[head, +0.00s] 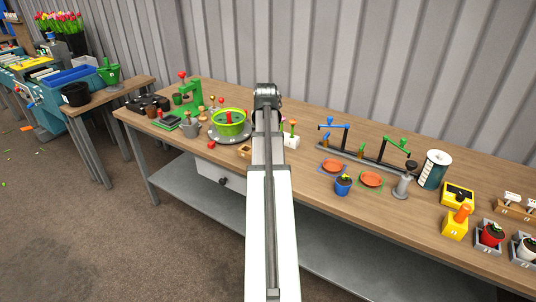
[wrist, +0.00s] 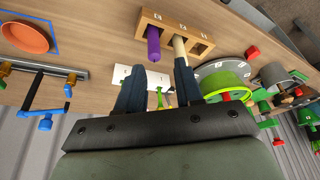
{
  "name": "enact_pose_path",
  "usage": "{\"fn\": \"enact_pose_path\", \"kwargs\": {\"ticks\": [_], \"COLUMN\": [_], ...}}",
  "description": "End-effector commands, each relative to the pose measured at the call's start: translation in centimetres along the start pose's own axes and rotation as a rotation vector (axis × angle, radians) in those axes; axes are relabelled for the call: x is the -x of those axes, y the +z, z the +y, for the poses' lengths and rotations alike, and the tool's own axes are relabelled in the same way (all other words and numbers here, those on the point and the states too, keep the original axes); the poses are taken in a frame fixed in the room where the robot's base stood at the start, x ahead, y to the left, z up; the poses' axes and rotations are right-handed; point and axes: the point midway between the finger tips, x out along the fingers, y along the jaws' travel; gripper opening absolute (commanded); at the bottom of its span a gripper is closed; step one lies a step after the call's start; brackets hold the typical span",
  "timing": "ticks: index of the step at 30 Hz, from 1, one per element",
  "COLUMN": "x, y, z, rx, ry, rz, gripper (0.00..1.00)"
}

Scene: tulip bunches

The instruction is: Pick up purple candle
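In the wrist view a purple candle (wrist: 153,42) stands in a wooden holder (wrist: 148,16) with several square holes. A cream candle (wrist: 179,45) stands in the same holder just to its right. My gripper (wrist: 158,76) is open and empty, its two dark fingers apart. The purple candle is beyond the fingertips and lies between them sideways, apart from both. The right fingertip overlaps the lower end of the cream candle in the picture; I cannot tell whether they touch. In the head view my arm hides the fingers and the purple candle; part of the holder (head: 244,151) shows.
A white block (wrist: 158,80) is seen between and behind the fingers. A green pot on a round grey base (head: 229,124) stands left of the holder. Orange saucers (head: 332,166) and a blue-and-green lever stand (head: 352,154) are to the right. The bench (head: 210,160) is crowded.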

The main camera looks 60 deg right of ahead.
Motion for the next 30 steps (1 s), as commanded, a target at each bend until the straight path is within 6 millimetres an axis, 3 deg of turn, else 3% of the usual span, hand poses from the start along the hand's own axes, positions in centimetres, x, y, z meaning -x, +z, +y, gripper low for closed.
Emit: {"fn": "enact_pose_path", "kwargs": {"ticks": [3, 7, 21, 30], "x": [1.2, 1.1, -5.4, -7.1], "y": [-0.7, -0.9, -1.0, -1.0], "z": [1.2, 1.5, 1.5, 1.5], "rx": [-0.015, -0.019, -0.018, -0.018], "ry": [0.006, 0.008, 0.008, 0.008], "rz": [0.016, 0.020, 0.019, 0.020], "gripper": [0.36, 0.36, 0.36, 0.36]}}
